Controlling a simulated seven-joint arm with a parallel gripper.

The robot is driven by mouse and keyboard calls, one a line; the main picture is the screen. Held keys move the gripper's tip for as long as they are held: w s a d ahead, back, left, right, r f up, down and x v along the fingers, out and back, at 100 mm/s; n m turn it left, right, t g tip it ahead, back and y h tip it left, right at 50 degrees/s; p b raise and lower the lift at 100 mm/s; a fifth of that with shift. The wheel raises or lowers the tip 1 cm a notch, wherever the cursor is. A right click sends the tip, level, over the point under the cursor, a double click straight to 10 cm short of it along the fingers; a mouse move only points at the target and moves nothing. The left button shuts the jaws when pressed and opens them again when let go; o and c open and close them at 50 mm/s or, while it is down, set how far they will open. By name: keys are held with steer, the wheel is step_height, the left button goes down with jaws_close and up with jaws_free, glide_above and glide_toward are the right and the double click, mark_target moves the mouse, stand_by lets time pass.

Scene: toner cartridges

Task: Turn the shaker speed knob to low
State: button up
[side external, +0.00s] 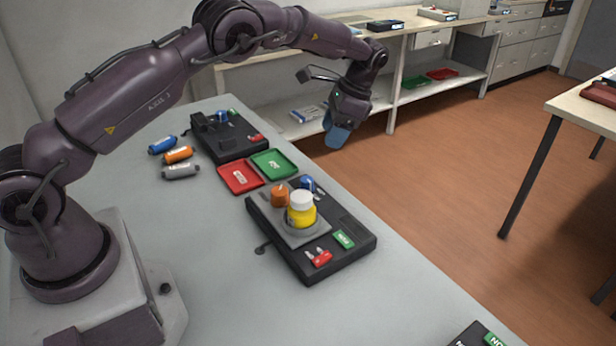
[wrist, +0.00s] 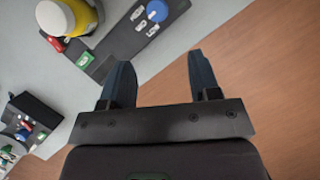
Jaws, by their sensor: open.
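The shaker (side external: 362,254) is a dark slab on the grey bench, with a white-capped yellow bottle (side external: 302,212) upright on its plate. A blue knob (side external: 307,184) sits behind the bottle, partly hidden by it in the side view. My gripper (side external: 338,133) is raised beyond the shaker's far side, over the floor side of the bench. In the wrist view its fingers (wrist: 160,68) are apart with nothing between them.
An orange knob-like part (side external: 280,196) stands next to the bottle. Red (side external: 240,178) and green (side external: 275,164) trays and another dark device (side external: 228,136) lie farther back. Several cartridges (side external: 180,171) lie at left. The bench edge runs close past the shaker.

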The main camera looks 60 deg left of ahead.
mark_target(307, 179)
steer(key=x, duration=1.3)
steer(key=shift+s, duration=0.35)
steer(key=c, duration=0.9)
steer(key=shift+c, duration=0.2)
